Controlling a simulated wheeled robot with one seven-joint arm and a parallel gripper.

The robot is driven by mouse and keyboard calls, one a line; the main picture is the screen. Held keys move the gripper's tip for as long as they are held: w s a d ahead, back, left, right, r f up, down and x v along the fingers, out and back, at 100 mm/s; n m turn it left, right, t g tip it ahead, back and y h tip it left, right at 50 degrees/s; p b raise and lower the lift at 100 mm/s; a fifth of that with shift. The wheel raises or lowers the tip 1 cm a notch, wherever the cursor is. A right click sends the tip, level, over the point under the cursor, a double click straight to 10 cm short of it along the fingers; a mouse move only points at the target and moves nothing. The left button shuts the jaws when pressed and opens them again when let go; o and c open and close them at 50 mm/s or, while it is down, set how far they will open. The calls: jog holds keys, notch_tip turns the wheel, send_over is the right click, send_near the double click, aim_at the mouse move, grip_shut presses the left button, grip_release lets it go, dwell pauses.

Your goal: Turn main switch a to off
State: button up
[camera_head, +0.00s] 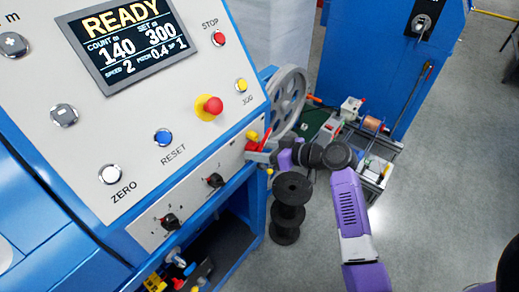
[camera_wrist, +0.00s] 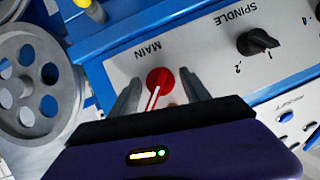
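The main switch (camera_wrist: 160,78), a red rotary knob with a white-edged red handle, sits on the light panel beside the word MAIN in the wrist view. My gripper (camera_wrist: 161,92) is open, with one grey finger on each side of the red knob and a visible gap to it on both sides. In the head view my gripper (camera_head: 262,153) is at the panel's lower right corner, where the red switch (camera_head: 250,146) is partly hidden by it. Whether the fingertips touch the panel, I cannot tell.
A black SPINDLE knob (camera_wrist: 257,41) is on the same panel. A grey spoked wheel (camera_head: 287,98) stands beside the panel. A red emergency button (camera_head: 212,105) on a yellow base sits higher on the panel.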

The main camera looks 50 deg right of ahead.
grip_shut()
jog(key=shift+f+b, duration=0.1)
jog(key=shift+b, duration=0.3)
jog(key=shift+a+f+n+h+b, duration=0.1)
jog(key=shift+a+n+h+b, duration=0.05)
jog(key=shift+n+h+b, duration=0.65)
jog(key=n+h+b, duration=0.1)
jog(key=n+b, duration=0.1)
jog(key=b, duration=0.1)
jog(key=shift+a+h+b, duration=0.1)
jog(key=shift+h+b, duration=0.2)
jog(key=n+h+b, duration=0.2)
jog(key=n+b, duration=0.1)
jog(key=shift+a+t+b, duration=0.1)
jog(key=shift+t+b, duration=0.2)
jog(key=shift+b, duration=0.1)
jog(key=shift+n+h+b, duration=0.6)
jog(key=shift+n+b, duration=0.5)
jog(key=shift+b, duration=0.05)
